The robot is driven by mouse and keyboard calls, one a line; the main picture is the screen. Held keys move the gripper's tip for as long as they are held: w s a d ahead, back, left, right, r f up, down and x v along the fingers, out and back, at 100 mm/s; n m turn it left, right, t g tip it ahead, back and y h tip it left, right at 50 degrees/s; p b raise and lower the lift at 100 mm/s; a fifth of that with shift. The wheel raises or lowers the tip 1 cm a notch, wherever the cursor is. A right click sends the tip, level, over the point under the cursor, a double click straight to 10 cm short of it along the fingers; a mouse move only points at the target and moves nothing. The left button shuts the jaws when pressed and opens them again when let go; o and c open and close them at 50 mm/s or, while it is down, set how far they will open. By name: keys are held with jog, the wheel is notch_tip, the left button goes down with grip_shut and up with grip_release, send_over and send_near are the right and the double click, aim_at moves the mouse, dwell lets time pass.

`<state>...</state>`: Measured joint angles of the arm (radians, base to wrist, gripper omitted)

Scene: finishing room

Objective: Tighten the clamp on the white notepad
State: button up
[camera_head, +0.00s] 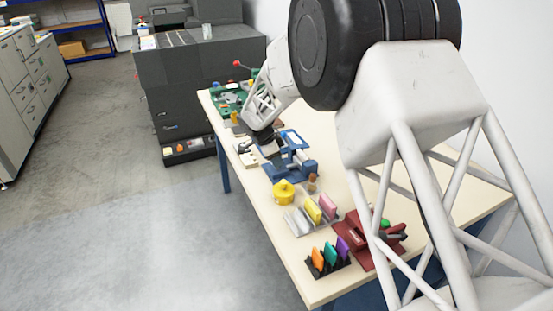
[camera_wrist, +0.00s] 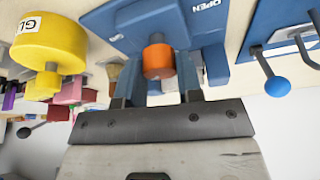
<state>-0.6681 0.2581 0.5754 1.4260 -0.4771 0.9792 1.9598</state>
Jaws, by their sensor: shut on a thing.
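A blue clamp (camera_wrist: 150,18) fills the top of the wrist view, with the word OPEN printed on it and an orange knob (camera_wrist: 158,60) sticking out. My gripper (camera_wrist: 155,88) is shut on the orange knob, one finger on each side of it. In the head view my gripper (camera_head: 263,136) reaches down at the blue equipment (camera_head: 290,170) on the bench, and the arm hides part of it. I cannot make out the white notepad surely; a pale flat piece (camera_head: 247,158) lies left of the blue equipment.
A yellow glue pot (camera_wrist: 48,42) is close on the left, also in the head view (camera_head: 284,192). A blue lever with a ball end (camera_wrist: 277,86) is close on the right. A grey rack (camera_head: 297,223), a black rack (camera_head: 328,268) and a dark red device (camera_head: 358,257) stand nearer.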

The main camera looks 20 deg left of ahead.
jog(key=shift+m+g, duration=0.5)
jog(key=shift+m, duration=1)
jog(key=o, duration=0.9)
jog(key=shift+v, duration=3.9)
jog(key=shift+a, duration=0.1)
